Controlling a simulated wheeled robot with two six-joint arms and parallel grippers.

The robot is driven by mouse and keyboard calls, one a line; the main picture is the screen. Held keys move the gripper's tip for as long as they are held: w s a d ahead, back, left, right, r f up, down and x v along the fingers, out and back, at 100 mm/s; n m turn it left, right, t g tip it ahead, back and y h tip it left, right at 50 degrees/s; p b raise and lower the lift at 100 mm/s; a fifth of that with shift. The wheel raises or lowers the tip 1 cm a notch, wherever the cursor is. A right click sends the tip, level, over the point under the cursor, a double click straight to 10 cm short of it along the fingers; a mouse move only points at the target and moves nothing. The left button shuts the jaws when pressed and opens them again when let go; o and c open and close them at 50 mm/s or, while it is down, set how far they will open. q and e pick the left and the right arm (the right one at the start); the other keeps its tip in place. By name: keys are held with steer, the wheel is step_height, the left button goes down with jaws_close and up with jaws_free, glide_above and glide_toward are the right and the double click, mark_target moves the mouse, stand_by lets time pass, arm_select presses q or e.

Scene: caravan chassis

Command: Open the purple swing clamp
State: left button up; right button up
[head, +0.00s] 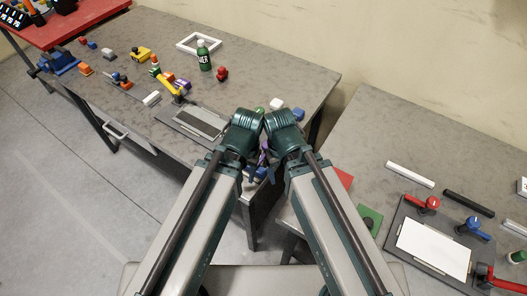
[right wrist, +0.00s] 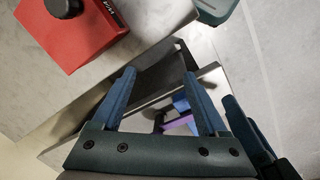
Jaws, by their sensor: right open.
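A purple part (head: 263,157) shows in the narrow gap between my two wrists in the head view, mostly hidden by them. A purple piece (right wrist: 178,127) also shows past my right gripper's fingers in the right wrist view, close to the right finger. It looks like part of the purple swing clamp, but its arm position cannot be made out. My right gripper (right wrist: 159,76) is open, with nothing seen held between its blue fingers. My left gripper is largely hidden behind the wrists in the head view; its jaws cannot be read.
A red box (right wrist: 75,35) with a black knob is near the right gripper. The left table (head: 285,75) carries a grey plate (head: 180,122), a green bottle (head: 203,55) and several small parts. The right table holds a dark board (head: 401,220) with paper and red and blue clamps. A gap separates the tables.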

step_height(320, 180, up, 13)
steer(key=n+y+p, duration=0.1)
steer(key=n+p, duration=0.4)
steer(key=p, duration=0.8)
glide_above(267, 144)
steer(key=shift+f, duration=0.1)
steer(key=shift+f, duration=0.1)
step_height(267, 144, down, 14)
steer(key=b, duration=1.4)
steer(key=shift+r, duration=0.2)
jaws_close()
